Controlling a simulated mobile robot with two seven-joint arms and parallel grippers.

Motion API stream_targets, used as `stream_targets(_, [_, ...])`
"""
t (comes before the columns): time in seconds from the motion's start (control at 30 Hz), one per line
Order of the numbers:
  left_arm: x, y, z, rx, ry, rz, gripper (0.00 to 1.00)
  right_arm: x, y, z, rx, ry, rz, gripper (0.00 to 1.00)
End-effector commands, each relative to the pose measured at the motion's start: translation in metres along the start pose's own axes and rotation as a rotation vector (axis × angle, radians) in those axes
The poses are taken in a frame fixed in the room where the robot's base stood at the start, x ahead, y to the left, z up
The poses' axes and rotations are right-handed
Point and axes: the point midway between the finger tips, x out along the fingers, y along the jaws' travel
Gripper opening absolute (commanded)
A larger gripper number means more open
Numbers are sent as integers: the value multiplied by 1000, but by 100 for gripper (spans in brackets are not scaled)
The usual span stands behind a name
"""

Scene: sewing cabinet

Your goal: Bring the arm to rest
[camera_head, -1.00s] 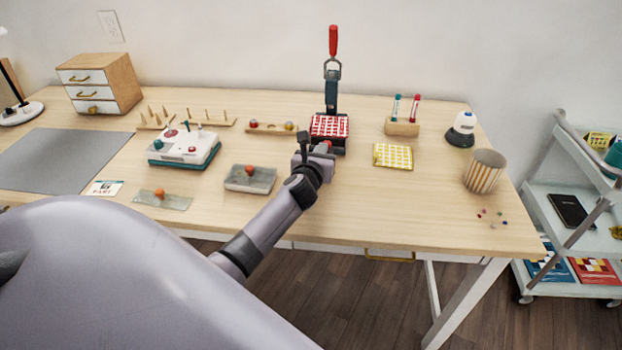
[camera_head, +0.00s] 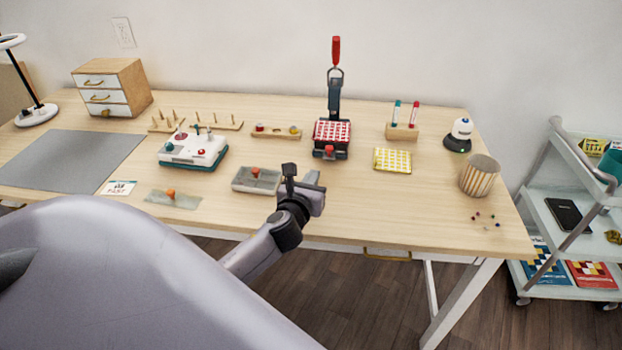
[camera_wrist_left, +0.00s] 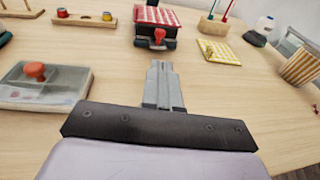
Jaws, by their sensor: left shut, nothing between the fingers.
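My left gripper (camera_head: 313,178) is over the front middle of the table (camera_head: 370,215), to the right of the grey tray with an orange knob (camera_head: 256,180). In the left wrist view its fingers (camera_wrist_left: 162,82) are together with nothing between them. They point toward a press with a red-and-white checked top (camera_head: 332,133) and a raised red handle. The press stands clear beyond the fingertips, and its red front knob shows in the left wrist view (camera_wrist_left: 159,36). My right gripper is in neither view.
A yellow checked pad (camera_head: 393,160) lies right of the press. A striped bin (camera_head: 479,176) and small loose beads (camera_head: 486,220) are near the right edge. A white-and-teal device (camera_head: 194,149) stands left. A shelf cart (camera_head: 570,215) stands right of the table.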

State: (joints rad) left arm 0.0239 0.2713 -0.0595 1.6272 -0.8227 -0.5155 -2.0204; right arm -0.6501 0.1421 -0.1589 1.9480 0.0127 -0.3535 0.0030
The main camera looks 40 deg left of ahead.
Motion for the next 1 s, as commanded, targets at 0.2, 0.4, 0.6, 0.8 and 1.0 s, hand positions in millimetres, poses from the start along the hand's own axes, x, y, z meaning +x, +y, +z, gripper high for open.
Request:
stream_targets(0.2, [-10, 0, 0, 0, 0, 0, 0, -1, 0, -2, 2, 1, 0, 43])
stream_targets(0.4, [-10, 0, 0, -10, 3, 2, 0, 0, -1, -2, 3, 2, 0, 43])
stream_targets(0.6, [-32, 2, -15, -284, 73, 48, 0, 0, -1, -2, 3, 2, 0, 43])
stream_targets(0.8, [-84, 4, -47, -859, 230, 198, 0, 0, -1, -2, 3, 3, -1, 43])
stream_targets(1.0, [-147, -1, -77, -1413, 383, 435, 0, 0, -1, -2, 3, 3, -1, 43])
